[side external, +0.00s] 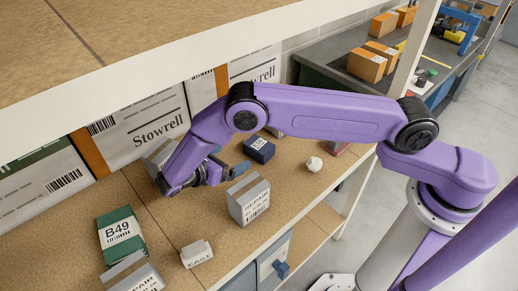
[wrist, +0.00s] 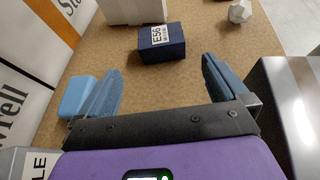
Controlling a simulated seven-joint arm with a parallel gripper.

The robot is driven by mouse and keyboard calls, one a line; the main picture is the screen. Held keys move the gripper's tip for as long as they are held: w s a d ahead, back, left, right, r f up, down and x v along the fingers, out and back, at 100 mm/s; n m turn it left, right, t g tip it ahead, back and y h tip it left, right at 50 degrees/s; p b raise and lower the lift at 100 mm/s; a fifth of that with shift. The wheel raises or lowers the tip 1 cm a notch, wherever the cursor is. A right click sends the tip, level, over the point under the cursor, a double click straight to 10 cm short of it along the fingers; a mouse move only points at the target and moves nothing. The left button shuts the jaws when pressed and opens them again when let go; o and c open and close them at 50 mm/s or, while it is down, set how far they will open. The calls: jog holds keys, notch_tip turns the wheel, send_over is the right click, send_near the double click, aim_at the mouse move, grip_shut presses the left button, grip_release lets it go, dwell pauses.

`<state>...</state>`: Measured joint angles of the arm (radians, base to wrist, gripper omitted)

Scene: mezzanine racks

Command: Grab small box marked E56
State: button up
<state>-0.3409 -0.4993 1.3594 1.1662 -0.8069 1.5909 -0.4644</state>
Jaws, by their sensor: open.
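The small dark blue box marked E56 (wrist: 168,46) lies on the tan shelf ahead of my gripper, its white label facing up. In the side view the same box (side external: 259,152) sits just beyond my gripper (side external: 236,168). In the wrist view my gripper (wrist: 162,66) is open and empty, its two blue-grey fingers spread wide. The box is beyond the fingertips, roughly centred between them, with a gap of bare shelf before it.
A white box (wrist: 135,10) stands right behind E56. A light blue block (wrist: 75,97) is beside the left finger. A tall grey box (side external: 249,203) stands close on the right. A white faceted lump (side external: 314,164) lies farther along. Large Stowrell cartons (side external: 150,115) line the back.

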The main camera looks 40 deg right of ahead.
aim_at(263, 143)
jog(key=x, duration=1.7)
jog(key=shift+s, duration=0.1)
jog(key=shift+r, duration=0.1)
jog(key=c, duration=0.7)
